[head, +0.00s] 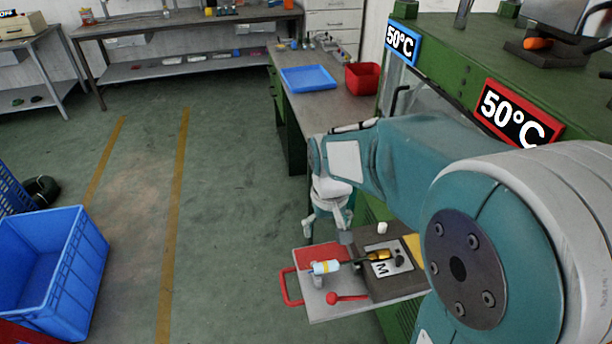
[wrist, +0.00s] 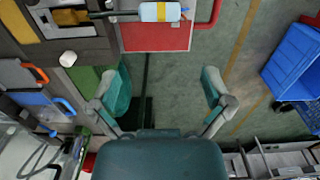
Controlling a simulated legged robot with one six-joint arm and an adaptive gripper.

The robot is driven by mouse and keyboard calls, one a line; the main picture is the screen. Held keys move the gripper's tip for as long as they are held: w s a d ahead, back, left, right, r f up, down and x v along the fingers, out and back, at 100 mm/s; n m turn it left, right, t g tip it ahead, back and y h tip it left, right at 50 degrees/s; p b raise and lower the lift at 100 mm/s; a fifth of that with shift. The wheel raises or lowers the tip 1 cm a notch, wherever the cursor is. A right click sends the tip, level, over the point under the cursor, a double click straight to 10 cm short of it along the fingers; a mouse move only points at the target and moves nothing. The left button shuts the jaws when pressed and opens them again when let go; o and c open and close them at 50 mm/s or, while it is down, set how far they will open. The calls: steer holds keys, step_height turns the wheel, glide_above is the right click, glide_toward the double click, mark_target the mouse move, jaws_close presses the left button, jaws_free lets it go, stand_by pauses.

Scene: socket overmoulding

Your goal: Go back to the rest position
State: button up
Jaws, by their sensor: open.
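My gripper (head: 328,212) hangs at the end of my arm, just behind and above the small work shelf of the green machine in the head view. In the wrist view my gripper (wrist: 165,90) has its two fingers spread wide with nothing between them. Beyond the fingertips lies the red panel (wrist: 160,36) with a pale blue and white cylinder (wrist: 160,12) on it. The same cylinder (head: 325,267) lies on the shelf in the head view, in line with a brass-coloured part (head: 377,255) by a plate marked M.
A blue crate (head: 50,265) stands on the floor at left. A bench at the back holds a blue tray (head: 308,78) and a red bin (head: 362,76). The green machine (head: 450,60) carries two 50°C signs. The floor between crate and shelf is clear.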

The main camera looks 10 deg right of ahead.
steer(key=s+r+t, duration=0.5)
steer(key=s+r, duration=0.5)
steer(key=s, duration=0.4)
steer(key=shift+r+t, duration=0.25)
steer(key=shift+t, duration=0.05)
steer(key=shift+c, duration=0.3)
stand_by(0.3)
